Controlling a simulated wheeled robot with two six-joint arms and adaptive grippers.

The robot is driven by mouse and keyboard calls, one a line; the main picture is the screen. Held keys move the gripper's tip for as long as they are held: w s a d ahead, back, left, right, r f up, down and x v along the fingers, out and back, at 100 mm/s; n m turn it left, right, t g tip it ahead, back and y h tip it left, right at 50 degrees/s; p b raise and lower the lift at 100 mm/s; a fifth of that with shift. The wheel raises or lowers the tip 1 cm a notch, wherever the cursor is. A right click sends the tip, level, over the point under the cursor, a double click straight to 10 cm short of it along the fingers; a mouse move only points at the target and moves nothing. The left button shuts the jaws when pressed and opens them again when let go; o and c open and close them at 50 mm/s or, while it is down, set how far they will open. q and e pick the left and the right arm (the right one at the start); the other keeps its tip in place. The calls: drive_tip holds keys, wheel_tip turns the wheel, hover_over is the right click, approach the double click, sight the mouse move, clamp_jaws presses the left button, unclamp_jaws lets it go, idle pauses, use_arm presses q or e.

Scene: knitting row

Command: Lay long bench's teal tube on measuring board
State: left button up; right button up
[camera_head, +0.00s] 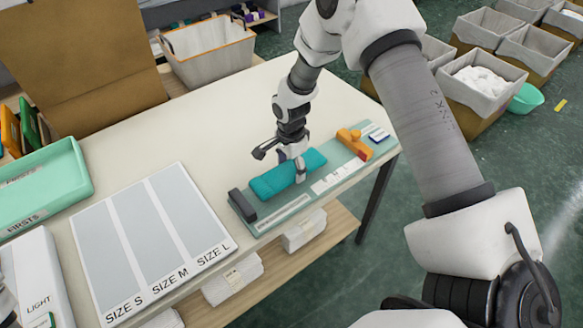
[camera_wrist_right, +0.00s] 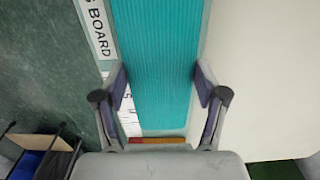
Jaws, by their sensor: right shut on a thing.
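The teal tube (camera_head: 287,175), a ribbed knitted piece, lies lengthwise over the measuring board (camera_head: 262,226). The board is pale green with a dark end block at its left and a white scale along its front edge. My right gripper (camera_head: 300,172) comes down from above and is shut on the tube near its right part. In the right wrist view the tube (camera_wrist_right: 155,60) runs between the two fingers (camera_wrist_right: 162,95), with the board's lettered strip (camera_wrist_right: 98,30) beside it. I cannot tell whether the tube fully touches the board. My left gripper is not clearly visible.
An orange slider (camera_head: 354,144) and a small blue-and-white item (camera_head: 378,132) sit at the board's right end. A size chart (camera_head: 150,240) lies left of the board, with a green tray (camera_head: 45,185) beyond it. The tabletop (camera_head: 200,130) behind the board is clear.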

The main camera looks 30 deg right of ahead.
sight(291, 169)
wheel_tip(291, 169, down, 3)
drive_tip(key=shift+d+r+p, duration=0.1)
drive_tip(key=shift+r+p, duration=0.05)
drive_tip(key=shift+p, duration=0.3)
drive_tip(key=shift+f, duration=0.25)
drive_tip(key=o, duration=0.8)
drive_tip(key=shift+o, duration=0.2)
drive_tip(key=shift+r, duration=0.3)
drive_tip(key=shift+r+b, duration=0.35)
drive_tip(key=shift+r, duration=0.05)
wheel_tip(291, 169, up, 11)
drive_tip(key=shift+b, duration=1.25)
